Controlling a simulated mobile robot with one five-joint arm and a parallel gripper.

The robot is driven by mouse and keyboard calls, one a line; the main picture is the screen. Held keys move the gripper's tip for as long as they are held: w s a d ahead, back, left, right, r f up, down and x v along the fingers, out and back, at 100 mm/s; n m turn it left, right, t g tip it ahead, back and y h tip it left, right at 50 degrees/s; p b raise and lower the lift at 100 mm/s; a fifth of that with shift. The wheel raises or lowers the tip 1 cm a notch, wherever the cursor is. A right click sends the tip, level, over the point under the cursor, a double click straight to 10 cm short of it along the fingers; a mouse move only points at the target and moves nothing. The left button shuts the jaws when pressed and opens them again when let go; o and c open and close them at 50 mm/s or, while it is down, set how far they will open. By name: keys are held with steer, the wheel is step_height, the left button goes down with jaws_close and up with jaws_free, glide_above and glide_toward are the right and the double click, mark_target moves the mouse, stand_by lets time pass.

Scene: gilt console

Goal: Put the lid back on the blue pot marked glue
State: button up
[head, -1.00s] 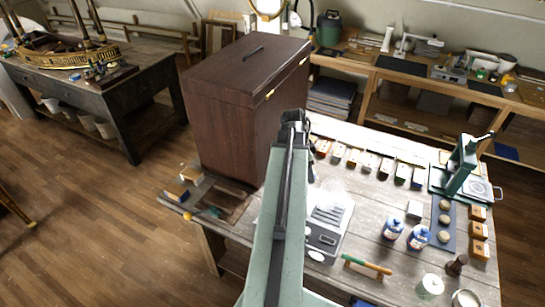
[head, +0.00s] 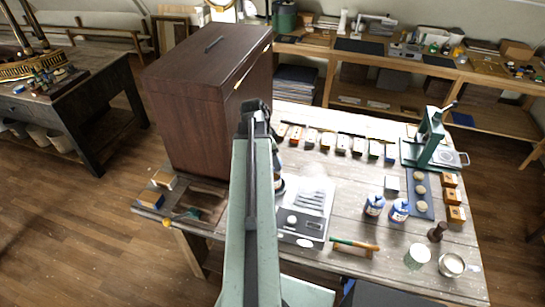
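Two small blue pots with white labels stand side by side on the wooden table (head: 345,225), a left pot (head: 374,205) and a right pot (head: 399,210). The lettering is too small to read, so I cannot tell which is marked glue. I cannot make out a loose lid for certain; a small pale round thing (head: 292,220) lies on a dark plate left of the pots. My arm rises through the middle of the view, left of the pots. Its gripper does not show, and the arm hides part of the table.
A tall brown chest (head: 208,105) stands at the table's left. A green press (head: 430,138) stands at the back right. A blue mat (head: 419,212) with pale discs lies right of the pots. A green-and-orange tool (head: 355,244), white cup (head: 417,256) and metal cup (head: 452,264) are in front.

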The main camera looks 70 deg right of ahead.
steer(key=shift+f+b, duration=1.9)
steer(key=shift+f, duration=0.4)
steer(key=shift+f, duration=0.15)
steer(key=o, duration=1.4)
steer(key=shift+o, duration=1.4)
